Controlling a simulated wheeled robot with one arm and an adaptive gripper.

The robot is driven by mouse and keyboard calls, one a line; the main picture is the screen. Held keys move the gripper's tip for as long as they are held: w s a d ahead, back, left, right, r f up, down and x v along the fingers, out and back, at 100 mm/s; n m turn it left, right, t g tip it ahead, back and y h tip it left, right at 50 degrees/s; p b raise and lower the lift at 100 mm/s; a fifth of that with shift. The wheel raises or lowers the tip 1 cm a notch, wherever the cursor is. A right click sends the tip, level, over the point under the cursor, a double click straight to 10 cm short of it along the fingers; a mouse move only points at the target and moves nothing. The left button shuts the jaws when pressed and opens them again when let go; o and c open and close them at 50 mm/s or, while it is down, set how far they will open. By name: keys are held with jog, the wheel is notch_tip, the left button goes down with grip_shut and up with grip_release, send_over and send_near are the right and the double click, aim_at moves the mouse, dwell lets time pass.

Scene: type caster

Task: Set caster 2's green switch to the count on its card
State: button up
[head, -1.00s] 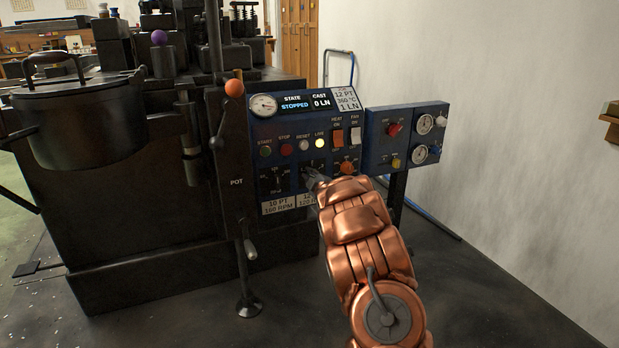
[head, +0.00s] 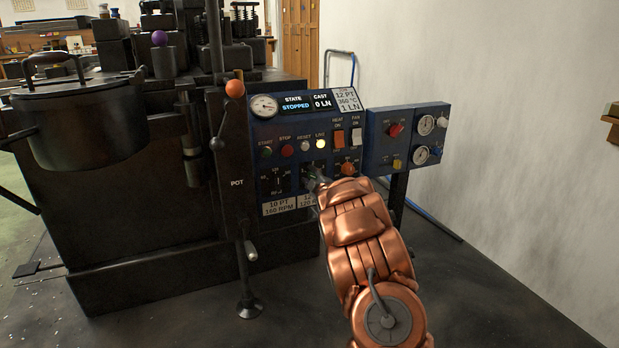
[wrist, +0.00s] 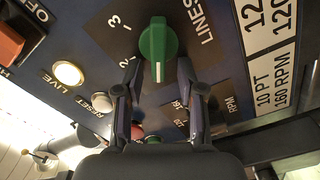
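The green switch (wrist: 157,45) is large in the wrist view, beside the word LINES on the blue panel. Its white line points down the picture, toward my gripper. The numbers 3 and 2 show to its left; other marks are hidden. My gripper (wrist: 158,68) is open, with one finger on each side of the switch's lower part; I cannot tell if they touch it. In the head view my gripper (head: 314,181) is at the panel and covers the switch. The card (head: 347,101) at the panel's top right reads 12 PT, 360 °C, 1 LN.
The display (head: 307,102) reads STOPPED and 0 LN. Start, stop and reset buttons, the lit LIVE lamp (head: 320,143), heat switch (head: 338,139) and orange knob (head: 347,168) sit close around my gripper. A lever with an orange ball (head: 234,88) stands left. Floor on the right is clear.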

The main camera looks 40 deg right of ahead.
jog(key=v, duration=1.2)
jog(key=shift+w, duration=0.1)
dwell(0.5)
jog(key=s+a+r+m+g+h+p, duration=0.1)
jog(key=s+a+r+m+g+p, duration=0.2)
jog(key=r+p, duration=0.4)
jog(key=s+a+r+m+g+p, duration=0.1)
jog(key=a+r+g+p, duration=0.1)
jog(key=a+r+p, duration=0.4)
jog(key=s+a+r+m+g+h+p, duration=0.1)
jog(key=s+a+r+m+g+p, duration=0.15)
jog(key=r+p, duration=0.5)
jog(key=s+a+r+g+y+p, duration=0.2)
jog(key=s+a+r+p, duration=0.4)
jog(key=s+a, duration=0.5)
jog(key=s+a+r+m+g+y+p, duration=0.1)
jog(key=s+a+r+g+y+p, duration=0.2)
jog(key=s+a+r+g+p, duration=0.2)
jog(key=s+a+r+g+y+p, duration=0.2)
jog(key=s+a+r+g+p, duration=0.2)
jog(key=s+a+r+p, duration=0.5)
jog(key=s+a+p, duration=0.2)
jog(key=s+a, duration=0.5)
jog(key=a, duration=0.3)
jog(key=shift+s+m+y+p, duration=0.3)
jog(key=shift+s+m+y, duration=0.05)
jog(key=shift+s+y, duration=0.05)
